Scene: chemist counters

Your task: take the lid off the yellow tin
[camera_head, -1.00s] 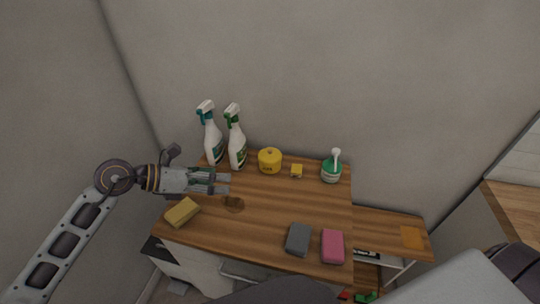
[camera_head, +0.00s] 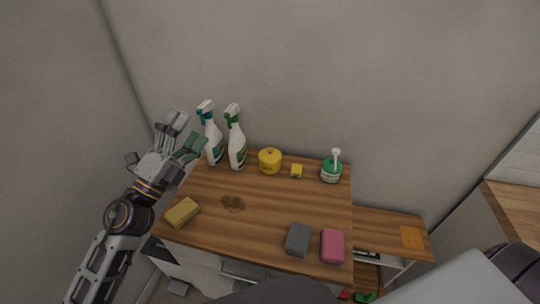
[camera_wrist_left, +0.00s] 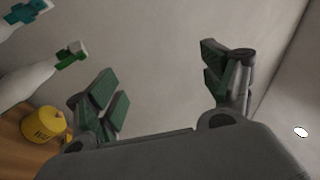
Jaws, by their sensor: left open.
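The yellow tin (camera_head: 269,164) stands upright at the back of the wooden counter, its lid (camera_head: 270,153) with a small knob on top. It also shows at the lower left of the left wrist view (camera_wrist_left: 44,124). My left gripper (camera_head: 188,134) is open and empty, raised at the counter's left end, left of the spray bottles and well apart from the tin. In the left wrist view its fingers (camera_wrist_left: 168,85) are spread with nothing between them. My right gripper is not in view.
Two spray bottles, teal-topped (camera_head: 212,142) and green-topped (camera_head: 236,145), stand between my left gripper and the tin. A small yellow block (camera_head: 296,171) and green pump bottle (camera_head: 331,170) stand right of it. Yellow (camera_head: 182,212), grey (camera_head: 298,239) and pink (camera_head: 333,246) sponges lie in front. The counter's middle is clear.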

